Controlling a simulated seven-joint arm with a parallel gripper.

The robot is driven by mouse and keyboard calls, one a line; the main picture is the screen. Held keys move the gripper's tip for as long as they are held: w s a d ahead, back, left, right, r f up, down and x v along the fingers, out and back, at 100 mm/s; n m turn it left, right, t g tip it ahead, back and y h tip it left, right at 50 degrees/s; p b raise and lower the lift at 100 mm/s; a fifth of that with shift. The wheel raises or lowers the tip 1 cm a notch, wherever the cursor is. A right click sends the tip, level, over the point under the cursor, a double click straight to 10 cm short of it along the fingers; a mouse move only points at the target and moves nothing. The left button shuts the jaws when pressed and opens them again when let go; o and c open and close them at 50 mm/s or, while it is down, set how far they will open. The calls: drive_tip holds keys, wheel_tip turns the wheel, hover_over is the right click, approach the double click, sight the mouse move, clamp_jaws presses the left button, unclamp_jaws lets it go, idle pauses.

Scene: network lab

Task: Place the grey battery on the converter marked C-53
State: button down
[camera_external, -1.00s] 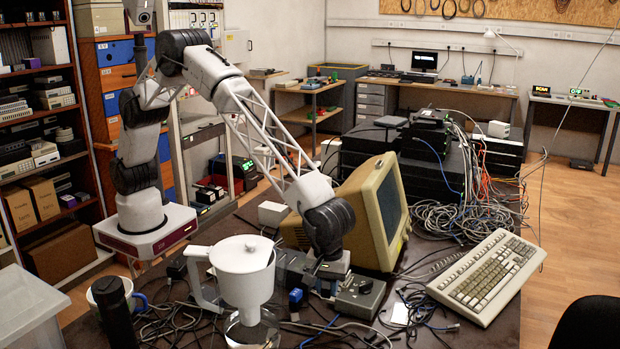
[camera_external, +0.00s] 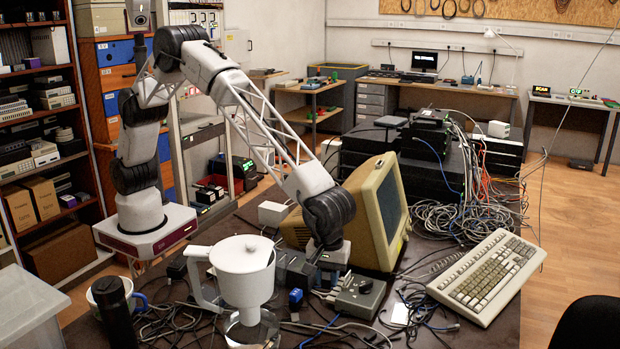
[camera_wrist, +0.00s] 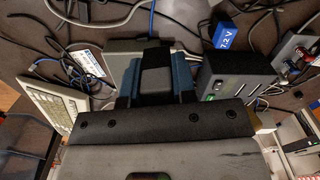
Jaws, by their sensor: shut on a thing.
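My gripper (camera_external: 328,268) is above the cluttered table, in front of the beige monitor. In the wrist view my gripper (camera_wrist: 155,80) is shut on a dark block (camera_wrist: 155,68), which seems to be the grey battery; the fingers hide most of it. A grey box with knobs (camera_external: 362,297) stands just right of my gripper. A dark box with a green light (camera_wrist: 235,72) is beside my gripper in the wrist view. Another grey box with terminals (camera_wrist: 298,52) is at the right edge there. I cannot read C-53 on any of them.
A blue battery (camera_external: 296,298) stands near my gripper, its voltage label showing in the wrist view (camera_wrist: 225,35). A white jug (camera_external: 243,270) is front left. The beige monitor (camera_external: 375,215) is close behind, a keyboard (camera_external: 488,277) to the right. Loose cables cover much of the table.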

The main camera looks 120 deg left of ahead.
wheel_tip(320, 180, up, 8)
drive_tip(key=shift+r, duration=0.1)
drive_tip(key=s+d+m, duration=0.1)
drive_tip(key=s+m, duration=0.1)
drive_tip(key=s, duration=4.4)
wheel_tip(320, 180, down, 12)
drive_tip(key=shift+s, duration=0.2)
drive_tip(key=shift+w+d, duration=0.1)
hover_over(209, 294)
drive_tip(key=shift+f, duration=0.65)
drive_tip(key=shift+f, duration=0.1)
drive_tip(key=shift+f, duration=1.7)
